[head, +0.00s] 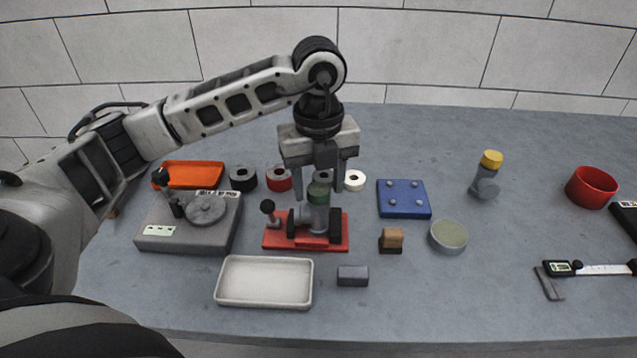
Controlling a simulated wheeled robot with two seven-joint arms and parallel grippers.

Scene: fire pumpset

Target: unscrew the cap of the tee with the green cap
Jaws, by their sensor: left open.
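The tee with the green cap (318,193) stands upright, its grey body (315,218) held in a red clamp fixture (277,236) with dark jaws at the middle of the bench. My left gripper (318,190) points straight down over the tee, its two fingers apart on either side of the green cap. I cannot tell whether the fingers touch the cap. Another grey tee with a yellow cap (491,160) stands on the bench to the right. My right gripper is not in the picture.
Left of the fixture is a grey device (187,240) with a round disc; behind it is an orange tray (190,174). A white tray (264,281) and grey block (352,276) lie in front. A blue plate (404,198), round dish (448,236) and red bowl (591,187) stand right.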

